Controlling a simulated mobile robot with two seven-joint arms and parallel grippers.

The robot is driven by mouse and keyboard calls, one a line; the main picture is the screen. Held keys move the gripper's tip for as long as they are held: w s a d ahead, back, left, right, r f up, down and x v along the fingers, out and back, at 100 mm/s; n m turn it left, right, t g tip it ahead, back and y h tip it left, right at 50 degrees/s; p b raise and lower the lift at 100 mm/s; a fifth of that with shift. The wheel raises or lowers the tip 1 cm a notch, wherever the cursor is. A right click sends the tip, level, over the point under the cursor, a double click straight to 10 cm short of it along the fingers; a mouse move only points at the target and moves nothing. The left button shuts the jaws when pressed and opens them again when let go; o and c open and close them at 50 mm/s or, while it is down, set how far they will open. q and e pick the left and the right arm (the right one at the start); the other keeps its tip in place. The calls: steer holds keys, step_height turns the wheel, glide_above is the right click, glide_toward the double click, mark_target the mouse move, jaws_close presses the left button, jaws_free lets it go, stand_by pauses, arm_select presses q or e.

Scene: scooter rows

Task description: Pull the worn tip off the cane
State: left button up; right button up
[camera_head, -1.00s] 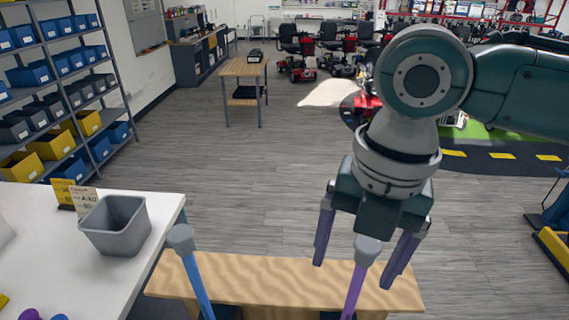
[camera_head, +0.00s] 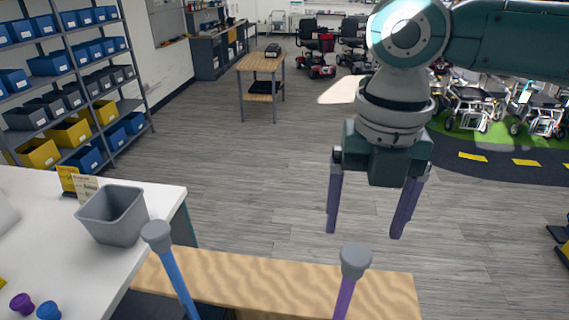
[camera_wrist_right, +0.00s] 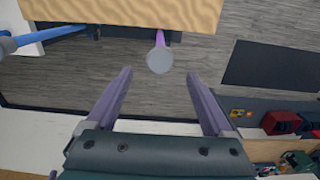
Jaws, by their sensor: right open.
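Two canes stand with their tips up at the wooden bench: a blue cane (camera_head: 178,285) with a grey tip (camera_head: 157,236) and a purple cane (camera_head: 343,300) with a grey tip (camera_head: 355,261). My right gripper (camera_head: 364,236) is open and empty, its fingers pointing down above the purple cane's tip, not touching it. In the right wrist view, this tip (camera_wrist_right: 160,61) lies beyond the fingertips, roughly centred between the two fingers (camera_wrist_right: 160,78). The blue cane (camera_wrist_right: 45,35) shows at the left there. My left gripper is out of view. The canes' lower parts are hidden.
A grey bin (camera_head: 105,225), upright cards (camera_head: 85,186), a purple piece (camera_head: 22,303) and a blue piece (camera_head: 48,311) are on the white table (camera_head: 165,197) at left. The wooden bench (camera_head: 255,280) lies below the gripper.

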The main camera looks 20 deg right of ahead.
mark_target(356, 254)
step_height(356, 254, down, 7)
steer(key=b, duration=0.5)
steer(key=shift+b, duration=0.3)
steer(key=shift+f+b, duration=0.35)
steer(key=shift+f, duration=0.3)
steer(key=shift+r, duration=0.1)
steer(key=shift+p, duration=0.5)
jaws_close()
stand_by(0.6)
stand_by(0.4)
